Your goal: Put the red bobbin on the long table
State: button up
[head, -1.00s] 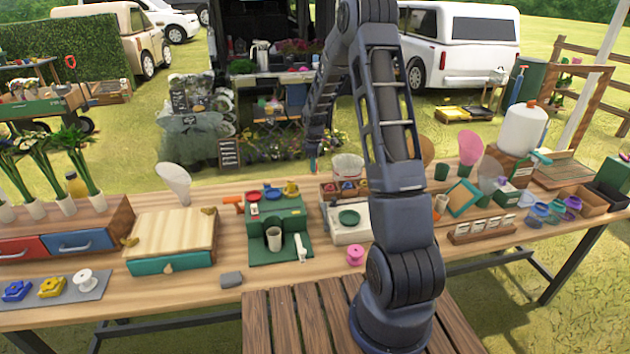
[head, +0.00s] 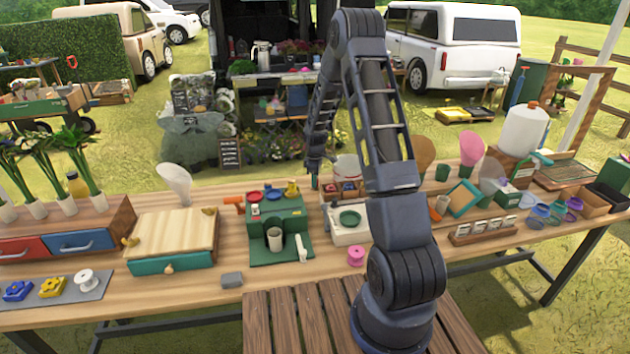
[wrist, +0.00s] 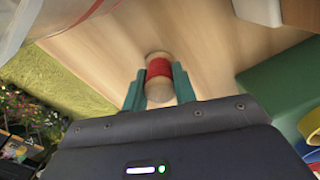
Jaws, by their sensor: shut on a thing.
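The red bobbin (wrist: 159,69), a red-wound spool with pale wooden ends, is between the two green fingers of my gripper (wrist: 158,82) in the wrist view. My gripper is shut on it. In the head view my gripper (head: 314,183) is over the back part of the long table (head: 335,264), behind the green machine; the bobbin cannot be made out there. The bare wooden top of the long table also shows behind the bobbin in the wrist view (wrist: 210,45). I cannot tell whether the bobbin touches it.
A green machine (head: 277,230) with a cup stands in front of my gripper. A white scale (head: 347,232) and a bobbin tray with a clear tub are to the right. A white funnel (head: 174,182) stands left. A pink bobbin (head: 356,256) is near the front edge.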

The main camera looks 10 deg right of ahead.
jog(key=shift+f, duration=0.15)
jog(key=o, duration=1)
jog(key=shift+c, duration=0.2)
